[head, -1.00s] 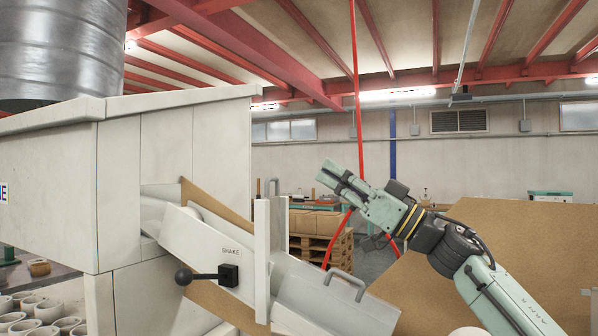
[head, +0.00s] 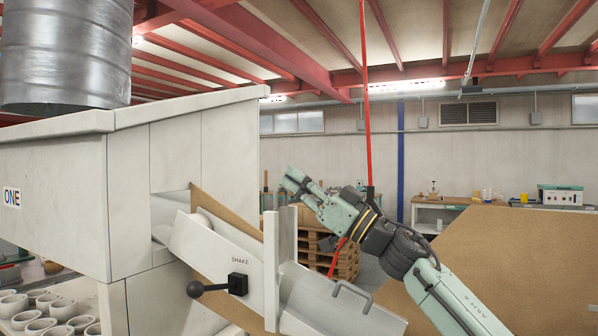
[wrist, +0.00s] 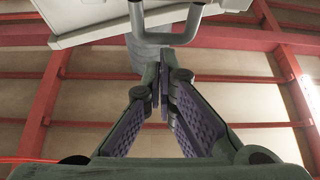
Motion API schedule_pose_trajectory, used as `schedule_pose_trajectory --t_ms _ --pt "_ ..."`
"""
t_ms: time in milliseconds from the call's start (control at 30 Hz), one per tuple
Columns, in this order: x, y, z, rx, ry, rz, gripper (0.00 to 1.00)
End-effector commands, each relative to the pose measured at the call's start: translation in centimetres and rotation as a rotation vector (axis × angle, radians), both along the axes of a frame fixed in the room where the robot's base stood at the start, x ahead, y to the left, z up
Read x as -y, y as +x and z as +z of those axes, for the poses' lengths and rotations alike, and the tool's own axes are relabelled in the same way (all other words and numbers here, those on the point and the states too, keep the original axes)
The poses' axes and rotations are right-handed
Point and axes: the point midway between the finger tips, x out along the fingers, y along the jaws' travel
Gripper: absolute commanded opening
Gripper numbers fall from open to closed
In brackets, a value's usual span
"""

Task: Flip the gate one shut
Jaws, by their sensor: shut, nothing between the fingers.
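The pale machine marked ONE (head: 12,198) has a sloping chute (head: 215,245) at its right side. A second grey U-shaped handle (head: 352,297) is on the lower part of the chute. My gripper (head: 288,178) is shut and empty, tilted up to the left, above and apart from the gate plate. In the wrist view, my gripper (wrist: 157,82) has its fingertips together below a grey U-shaped handle (wrist: 166,38) on a pale panel; I cannot tell which handle this is.
A black-knobbed SHAKE lever (head: 220,286) sticks out from the chute's side. A metal drum (head: 66,60) stands on top of the machine. A red cable (head: 366,100) hangs behind my arm. A brown board (head: 500,265) stands at the right.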

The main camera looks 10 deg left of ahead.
Motion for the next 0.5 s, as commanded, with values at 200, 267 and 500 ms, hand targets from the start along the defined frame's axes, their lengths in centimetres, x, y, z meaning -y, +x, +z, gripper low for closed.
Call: schedule_pose_trajectory --t_ms 200,267,500 --pt "0.0 0.0 0.0 0.0 0.0 -0.001 0.0" --pt "0.0 0.0 -0.2 -0.001 0.0 0.0 0.0" --pt "0.1 0.1 -3.4 -0.003 0.001 0.0 0.0"
